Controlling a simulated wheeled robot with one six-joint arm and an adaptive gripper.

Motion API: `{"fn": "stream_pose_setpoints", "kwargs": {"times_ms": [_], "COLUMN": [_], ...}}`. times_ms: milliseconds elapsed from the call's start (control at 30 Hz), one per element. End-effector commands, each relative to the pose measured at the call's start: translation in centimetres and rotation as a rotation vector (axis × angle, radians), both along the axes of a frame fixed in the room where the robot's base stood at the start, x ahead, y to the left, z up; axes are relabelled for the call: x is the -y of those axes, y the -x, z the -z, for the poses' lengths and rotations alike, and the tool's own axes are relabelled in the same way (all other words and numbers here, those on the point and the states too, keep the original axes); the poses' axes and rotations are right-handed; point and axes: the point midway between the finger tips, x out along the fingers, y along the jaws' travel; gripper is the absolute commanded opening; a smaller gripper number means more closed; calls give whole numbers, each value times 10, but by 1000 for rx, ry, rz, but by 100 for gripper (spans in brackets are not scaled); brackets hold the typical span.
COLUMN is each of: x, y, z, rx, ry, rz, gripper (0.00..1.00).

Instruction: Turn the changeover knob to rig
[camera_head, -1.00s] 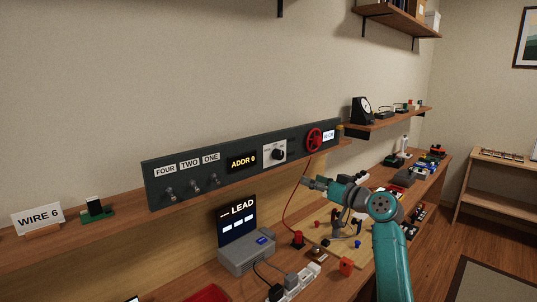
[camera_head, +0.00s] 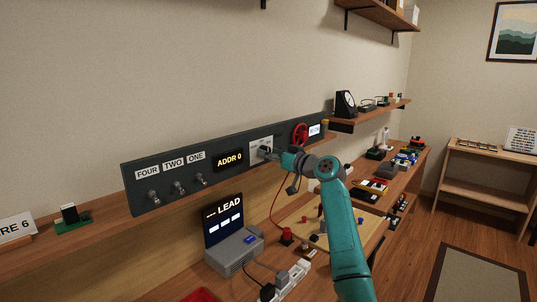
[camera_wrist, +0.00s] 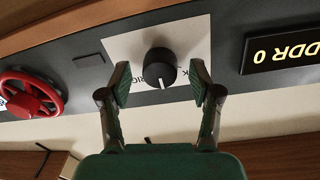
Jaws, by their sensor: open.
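The changeover knob (camera_wrist: 160,66) is a round black knob with a white pointer line, on a white plate (camera_wrist: 195,38) in the dark panel. The wrist view is upside down, and the plate's lettering is partly hidden by my fingers. My gripper (camera_wrist: 161,84) is open, with one finger on each side of the knob. Gaps show between the fingers and the knob, so they look apart from it. In the head view my gripper (camera_head: 276,155) is at the white plate (camera_head: 258,144) and covers most of the knob.
A red handwheel (camera_head: 300,134) sits right of the knob on the panel (camera_head: 215,187). The ADDR 0 display (camera_head: 229,161) and several toggle switches (camera_head: 178,187) are to its left. A grey device with a LEAD screen (camera_head: 223,218) stands below on the bench.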

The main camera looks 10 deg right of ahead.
Motion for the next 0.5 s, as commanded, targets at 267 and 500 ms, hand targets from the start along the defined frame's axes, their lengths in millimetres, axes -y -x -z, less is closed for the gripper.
{"fn": "stream_pose_setpoints", "kwargs": {"times_ms": [267, 500], "x": [-5, -5], "y": [-7, -7], "z": [0, 0], "rx": [0, 0], "ry": [0, 0], "rz": [0, 0], "gripper": [63, 46]}}
